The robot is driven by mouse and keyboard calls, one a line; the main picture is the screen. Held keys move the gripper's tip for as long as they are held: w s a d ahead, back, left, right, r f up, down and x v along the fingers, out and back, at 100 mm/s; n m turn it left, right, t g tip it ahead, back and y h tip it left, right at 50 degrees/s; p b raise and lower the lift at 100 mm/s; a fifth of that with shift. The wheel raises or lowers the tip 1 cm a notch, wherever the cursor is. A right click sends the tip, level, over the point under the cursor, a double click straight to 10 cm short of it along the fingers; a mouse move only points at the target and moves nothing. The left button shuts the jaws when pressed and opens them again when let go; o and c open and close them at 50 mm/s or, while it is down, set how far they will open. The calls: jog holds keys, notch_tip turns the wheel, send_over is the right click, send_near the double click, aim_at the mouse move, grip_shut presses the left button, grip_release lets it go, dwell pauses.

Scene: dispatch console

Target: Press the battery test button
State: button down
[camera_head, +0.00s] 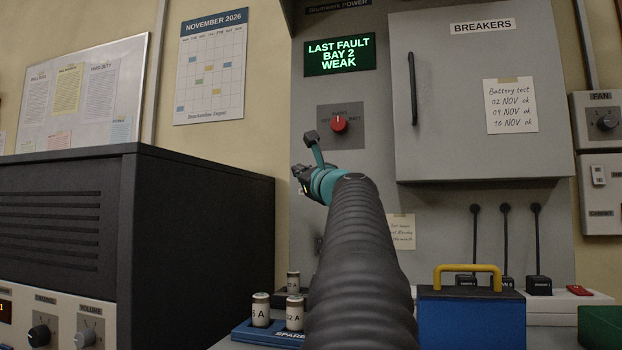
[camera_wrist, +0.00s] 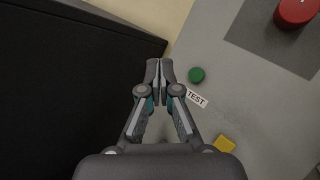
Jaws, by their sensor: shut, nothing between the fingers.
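The battery test button is a small round green button (camera_wrist: 196,75) on the grey panel in the wrist view, with a white TEST label (camera_wrist: 197,98) beside it. My gripper (camera_wrist: 160,68) is shut and empty, with its fingertips just left of the button in that view. I cannot tell whether they touch the panel. In the head view my arm hides the button, and my gripper (camera_head: 303,180) is partly seen in front of the grey power panel (camera_head: 375,90). A green-lit display (camera_head: 340,54) on the panel reads LAST FAULT BAY 2 WEAK.
A red rotary knob (camera_head: 339,124) sits on the panel above my gripper. A black cabinet (camera_head: 200,215) stands close on the left. The breaker door (camera_head: 450,100) is closed. A blue box with a yellow handle (camera_head: 470,315) and several fuses (camera_head: 261,308) are below.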

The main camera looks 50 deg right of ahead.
jog(key=w+d+p, duration=0.3)
jog(key=w+d, duration=0.1)
jog(key=d, duration=0.3)
jog(key=shift+d, duration=0.4)
dwell(1.3)
jog(key=shift+w+d+p, duration=0.25)
jog(key=shift+d+p, duration=0.1)
jog(key=shift+p, duration=0.1)
jog(key=shift+w+d, duration=0.2)
jog(key=shift+d, duration=0.15)
dwell(0.7)
dwell(0.3)
jog(key=shift+s+a, duration=0.35)
jog(key=shift+a, duration=0.35)
jog(key=shift+s+a+b, duration=0.4)
jog(key=shift+a+b, duration=0.05)
jog(key=shift+a, duration=0.3)
jog(key=shift+s+a+b, duration=0.4)
jog(key=shift+a, duration=0.35)
jog(key=shift+s+a+b, duration=0.4)
jog(key=shift+a+b, duration=0.05)
jog(key=shift+a, duration=0.3)
dwell(0.9)
